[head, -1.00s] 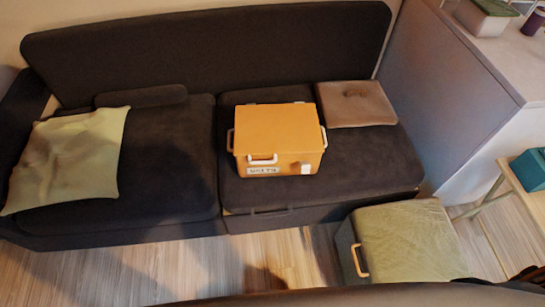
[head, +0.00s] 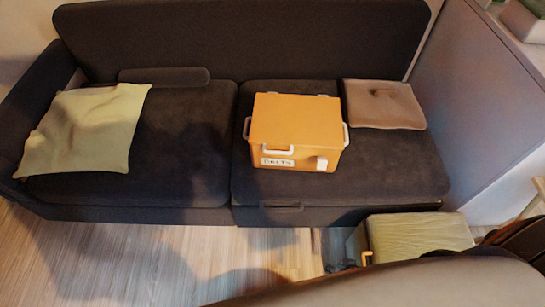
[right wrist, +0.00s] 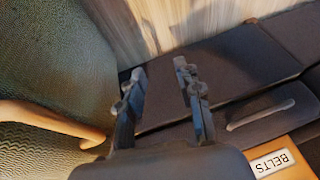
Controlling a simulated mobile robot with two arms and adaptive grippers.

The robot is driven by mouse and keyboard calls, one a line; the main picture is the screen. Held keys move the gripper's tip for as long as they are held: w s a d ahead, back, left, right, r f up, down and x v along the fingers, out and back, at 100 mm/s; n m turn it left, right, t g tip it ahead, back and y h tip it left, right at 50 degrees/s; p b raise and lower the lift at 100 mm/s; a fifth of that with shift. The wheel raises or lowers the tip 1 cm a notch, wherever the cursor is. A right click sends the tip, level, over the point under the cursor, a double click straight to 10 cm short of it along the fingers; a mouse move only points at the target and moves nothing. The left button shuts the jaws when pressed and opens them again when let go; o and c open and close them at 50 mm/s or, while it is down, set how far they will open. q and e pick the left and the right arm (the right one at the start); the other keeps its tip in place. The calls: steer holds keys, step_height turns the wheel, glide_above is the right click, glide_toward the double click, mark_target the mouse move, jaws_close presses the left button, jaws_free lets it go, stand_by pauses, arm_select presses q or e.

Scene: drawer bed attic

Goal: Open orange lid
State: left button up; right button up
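The orange box (head: 298,150) sits on the right seat of the dark sofa. Its flat orange lid (head: 298,116) is closed. A white handle (head: 277,149) is on its front, above a white label. My left gripper is not in view.
The dark sofa (head: 190,140) has a yellow-green cushion (head: 84,128) on the left and a brown cushion (head: 385,103) right of the box. The green stool with a wooden handle (right wrist: 45,113) is close beside my right gripper. Wood floor (head: 130,255) is clear in front of the sofa.

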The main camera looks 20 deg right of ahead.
steer(key=w+d+r+m+t+y+b, duration=0.1)
steer(key=w+r+m+t+b, duration=0.15)
steer(key=w, duration=0.35)
steer(key=w+d+r+m+t+b, duration=0.1)
steer(key=w+r+m+b, duration=0.1)
steer(key=w+b, duration=0.35)
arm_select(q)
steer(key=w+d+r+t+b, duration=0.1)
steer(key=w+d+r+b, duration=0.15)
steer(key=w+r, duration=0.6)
arm_select(e)
steer(key=m+t+y+b, duration=0.6)
steer(key=m+b, duration=0.1)
glide_toward(278, 153)
steer(key=f+v, duration=0.1)
steer(key=v, duration=0.2)
arm_select(q)
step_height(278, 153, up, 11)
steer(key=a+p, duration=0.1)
steer(key=p, duration=0.1)
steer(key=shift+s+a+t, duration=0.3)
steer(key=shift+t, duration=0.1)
arm_select(e)
steer(key=x, duration=1.3)
steer(key=shift+w+d+r, duration=0.15)
steer(key=shift+w+r, duration=0.1)
steer(key=shift+r, duration=0.05)
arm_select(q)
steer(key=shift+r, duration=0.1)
